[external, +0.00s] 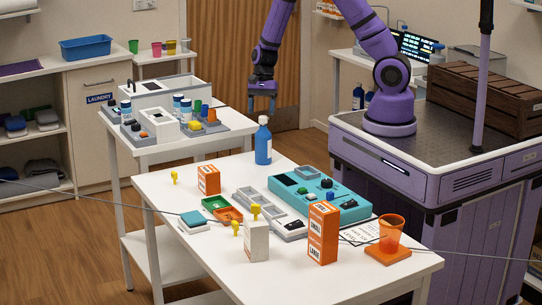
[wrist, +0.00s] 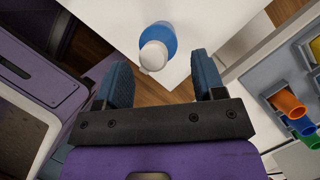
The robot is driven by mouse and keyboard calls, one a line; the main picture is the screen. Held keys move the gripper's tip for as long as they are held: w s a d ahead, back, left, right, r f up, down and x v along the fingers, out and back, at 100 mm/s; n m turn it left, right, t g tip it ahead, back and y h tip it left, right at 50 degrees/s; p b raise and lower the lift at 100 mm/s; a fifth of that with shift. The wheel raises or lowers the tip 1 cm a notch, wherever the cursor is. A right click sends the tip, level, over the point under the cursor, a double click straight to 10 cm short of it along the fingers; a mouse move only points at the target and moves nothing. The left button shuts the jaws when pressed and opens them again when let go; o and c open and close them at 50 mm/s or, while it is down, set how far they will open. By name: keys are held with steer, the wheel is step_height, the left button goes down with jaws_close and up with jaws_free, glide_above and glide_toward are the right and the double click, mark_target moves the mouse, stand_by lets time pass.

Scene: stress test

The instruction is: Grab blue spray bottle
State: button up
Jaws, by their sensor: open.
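The blue spray bottle (external: 263,145) stands upright near the back edge of the white table, with a white top. In the wrist view the bottle (wrist: 167,36) is seen from above, its white cap (wrist: 153,56) tilted toward the camera, just beyond the fingertips. My gripper (external: 262,102) hangs above and behind the bottle in the external view, fingers pointing down. In the wrist view my gripper (wrist: 160,75) is open, with nothing between its two blue fingers. The bottle is apart from both fingers.
The white table (external: 160,185) holds orange boxes (external: 323,233), a teal device (external: 345,208) and an orange cup (external: 391,232) in front of the bottle. A side table (external: 150,152) with small bottles and cups stands to the left. My purple base is at the right.

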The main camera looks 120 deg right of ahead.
mark_target(263, 124)
steer(key=shift+s+a+x, duration=0.1)
steer(key=shift+s+x, duration=0.05)
steer(key=shift+x, duration=1.15)
steer(key=shift+s+a+x, duration=0.1)
steer(key=shift+x, duration=1.2)
jaws_close()
